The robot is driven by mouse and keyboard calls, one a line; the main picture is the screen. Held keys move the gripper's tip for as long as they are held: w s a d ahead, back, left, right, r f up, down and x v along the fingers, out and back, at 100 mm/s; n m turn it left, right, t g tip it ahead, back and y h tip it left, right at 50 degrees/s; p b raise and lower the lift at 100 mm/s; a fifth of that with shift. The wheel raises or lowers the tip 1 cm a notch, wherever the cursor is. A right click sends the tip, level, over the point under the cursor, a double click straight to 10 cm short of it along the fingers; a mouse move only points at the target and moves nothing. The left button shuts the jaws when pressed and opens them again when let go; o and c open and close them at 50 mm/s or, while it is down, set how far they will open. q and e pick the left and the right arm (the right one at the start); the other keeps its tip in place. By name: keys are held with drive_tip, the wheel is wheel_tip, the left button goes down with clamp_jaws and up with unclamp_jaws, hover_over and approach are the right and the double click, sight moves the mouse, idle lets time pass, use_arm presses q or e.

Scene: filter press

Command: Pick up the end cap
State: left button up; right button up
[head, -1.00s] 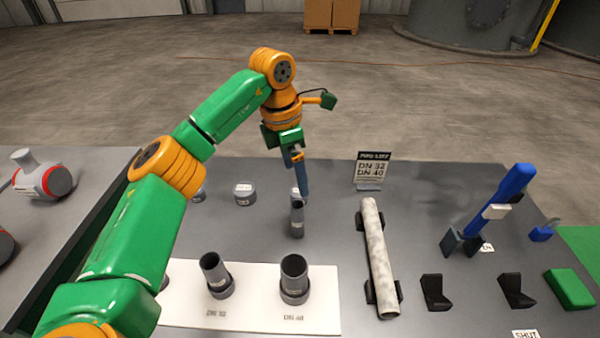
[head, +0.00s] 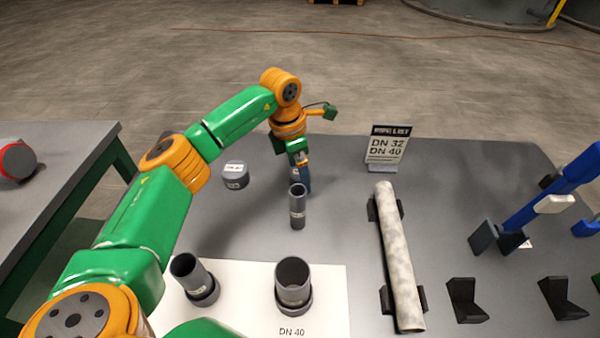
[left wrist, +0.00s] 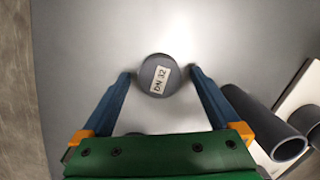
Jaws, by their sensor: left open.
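The end cap (left wrist: 158,75), a short grey disc with a white "DN 32" label, sits on the grey table in the left wrist view. My left gripper (left wrist: 160,73) is open, with one blue finger on either side of the cap; contact cannot be told. In the head view the left gripper (head: 304,182) points down behind a standing grey tube (head: 297,210), and I cannot make out the cap there. Another grey cap (head: 235,176) with a label I cannot read stands to its left. My right gripper is not in view.
The grey tube (left wrist: 265,122) lies close right of a finger in the wrist view. Two grey fittings stand on a white mat (head: 240,320). A long pale pipe (head: 398,255) rests on black supports. A sign (head: 387,145) reads DN 32, DN 40.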

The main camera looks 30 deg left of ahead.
use_arm(q)
drive_tip(key=c, duration=1.4)
drive_tip(key=shift+c, duration=0.3)
drive_tip(key=shift+r, duration=0.1)
